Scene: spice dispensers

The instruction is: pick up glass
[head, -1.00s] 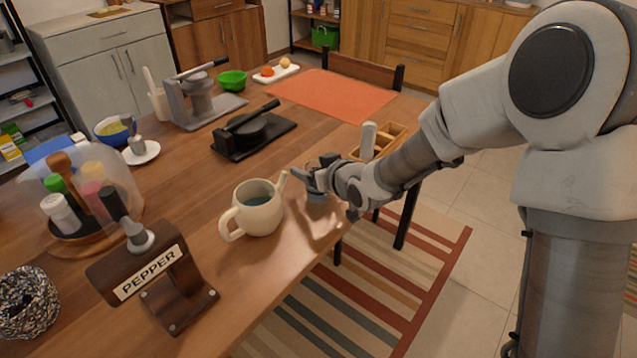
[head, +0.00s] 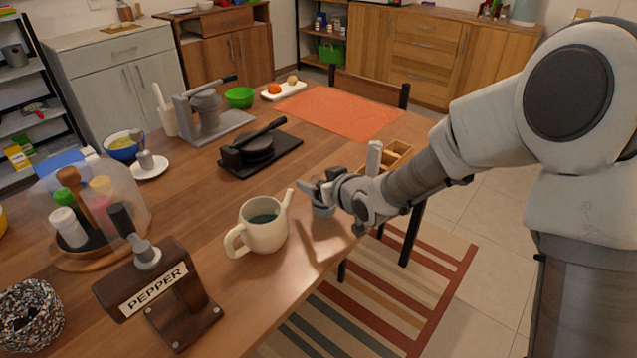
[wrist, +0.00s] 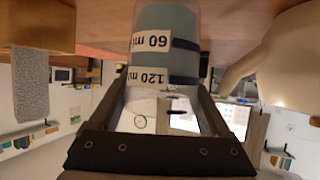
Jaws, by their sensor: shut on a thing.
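The glass (wrist: 165,40) is a clear cylinder with a grey-blue content or tint. It has white labels reading 60 ml and 120 ml and shows upside down between my gripper's fingers in the wrist view. My gripper (wrist: 162,92) is shut on it. In the head view my gripper (head: 316,192) is at the table's right edge, just right of the cream pitcher (head: 264,228). The glass (head: 323,209) shows there as a small grey-blue piece below the fingers, mostly hidden. I cannot tell whether its base touches the table.
A wooden box (head: 397,152) with compartments stands just behind my wrist. The pepper dispenser (head: 155,290) and a domed spice tray (head: 140,222) are at the left. A black press (head: 258,148) is farther back. The tabletop (head: 305,250) right of the pitcher is bare.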

